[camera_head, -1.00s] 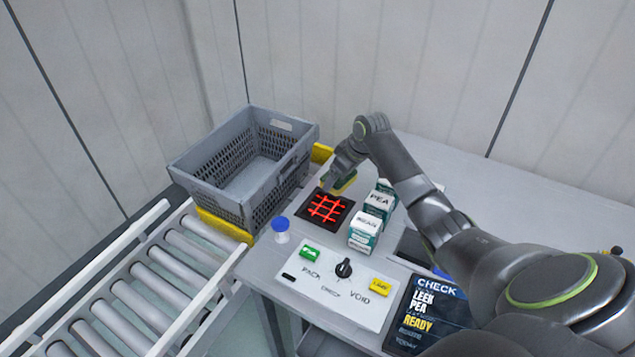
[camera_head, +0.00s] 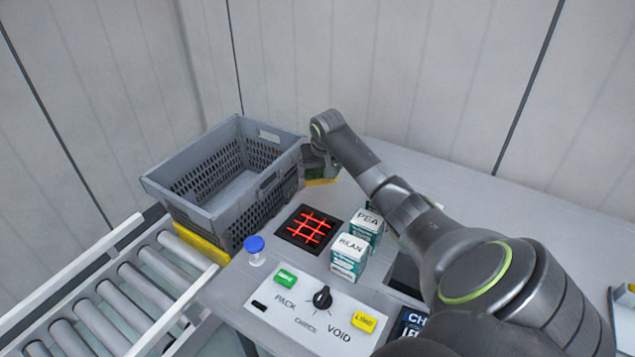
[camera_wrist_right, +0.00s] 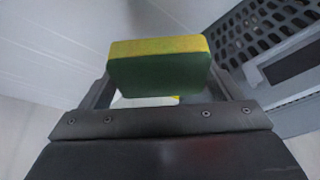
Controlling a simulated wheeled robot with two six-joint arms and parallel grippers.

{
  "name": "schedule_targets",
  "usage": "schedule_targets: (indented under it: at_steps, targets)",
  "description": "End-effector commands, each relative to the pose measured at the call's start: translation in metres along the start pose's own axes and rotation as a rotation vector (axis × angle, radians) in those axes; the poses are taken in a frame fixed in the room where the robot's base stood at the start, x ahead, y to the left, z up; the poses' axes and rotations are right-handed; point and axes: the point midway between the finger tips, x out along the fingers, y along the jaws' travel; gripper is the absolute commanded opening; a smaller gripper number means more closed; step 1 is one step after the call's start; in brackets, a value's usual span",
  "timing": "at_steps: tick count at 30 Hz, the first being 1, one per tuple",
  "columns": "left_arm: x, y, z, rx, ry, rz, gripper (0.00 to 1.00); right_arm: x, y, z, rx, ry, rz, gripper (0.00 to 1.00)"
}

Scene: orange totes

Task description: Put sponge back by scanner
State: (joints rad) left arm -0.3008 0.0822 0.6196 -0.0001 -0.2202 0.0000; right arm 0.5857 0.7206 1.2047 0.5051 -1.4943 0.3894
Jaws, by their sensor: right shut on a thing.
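The sponge, yellow on one side and dark green on the other, shows in the right wrist view (camera_wrist_right: 160,68) between the fingers of my right gripper (camera_wrist_right: 158,98). In the head view my right gripper (camera_head: 318,160) is shut on it beside the grey crate's right end, and the sponge is mostly hidden there. The scanner (camera_head: 309,229), a black square with a glowing red grid, lies flat on the table, nearer the camera than the gripper. Nothing covers it. My left gripper is not in view.
The empty-looking grey crate (camera_head: 196,213) stands left of the scanner. White-and-green PEA (camera_head: 367,229) and BEAN (camera_head: 349,257) boxes stand to its right. The table behind my arm is mostly clear.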

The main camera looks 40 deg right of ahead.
Motion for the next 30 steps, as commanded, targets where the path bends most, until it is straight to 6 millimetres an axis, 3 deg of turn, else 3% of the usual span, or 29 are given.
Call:
schedule_targets:
  at_steps: [10,23,24,27,30]
  targets:
    - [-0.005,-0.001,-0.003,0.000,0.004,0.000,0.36,0.038,-0.001,0.017,-0.002,-0.003,0.000,0.67]
    - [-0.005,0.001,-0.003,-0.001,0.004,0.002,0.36,0.045,0.000,0.019,-0.002,-0.001,-0.001,0.67]
    - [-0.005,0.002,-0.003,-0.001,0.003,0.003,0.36,0.044,0.000,0.019,-0.002,0.000,-0.001,0.90]
    - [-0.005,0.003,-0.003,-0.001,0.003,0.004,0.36,0.044,0.000,0.018,-0.002,0.000,-0.001,1.00]
    - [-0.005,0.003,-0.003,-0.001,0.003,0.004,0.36,0.044,0.000,0.018,-0.002,0.000,-0.001,1.00]
